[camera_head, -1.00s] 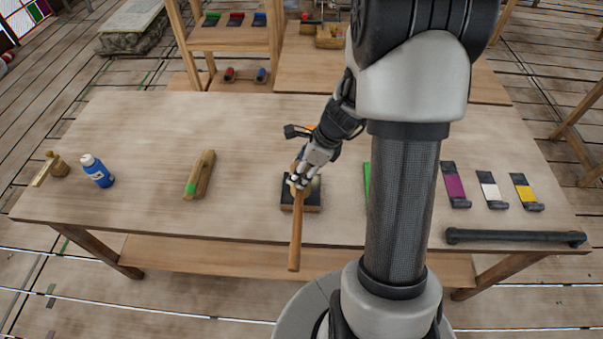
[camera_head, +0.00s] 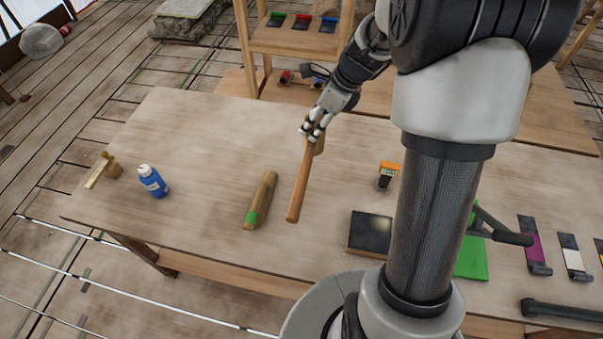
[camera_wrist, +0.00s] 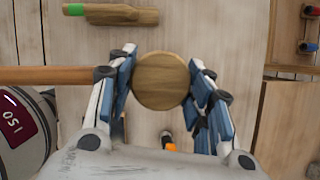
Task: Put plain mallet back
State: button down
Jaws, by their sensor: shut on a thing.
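The plain mallet has a wooden handle (camera_head: 301,185) and a round wooden head, whose end face shows in the wrist view (camera_wrist: 161,80). My gripper (camera_head: 316,128) is shut on the mallet's head, with its fingers on both sides of it. In the head view the handle points down toward the front of the table, and my fingers cover most of the head. The mallet appears held above the table (camera_head: 200,130), though its exact height is hard to tell.
A wooden piece with a green mark (camera_head: 261,200) lies left of the mallet. A blue bottle (camera_head: 153,182) and a small wooden tool (camera_head: 113,168) are farther left. A black block (camera_head: 370,233) and an orange-topped item (camera_head: 387,175) are right. A wooden shelf (camera_head: 290,42) stands behind.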

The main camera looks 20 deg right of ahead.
notch_tip(320, 180, down, 19)
jog(key=b, duration=0.7)
jog(key=shift+f, duration=0.2)
jog(key=shift+b, duration=0.3)
jog(key=shift+f, duration=0.2)
jog(key=c, duration=0.8)
grip_release()
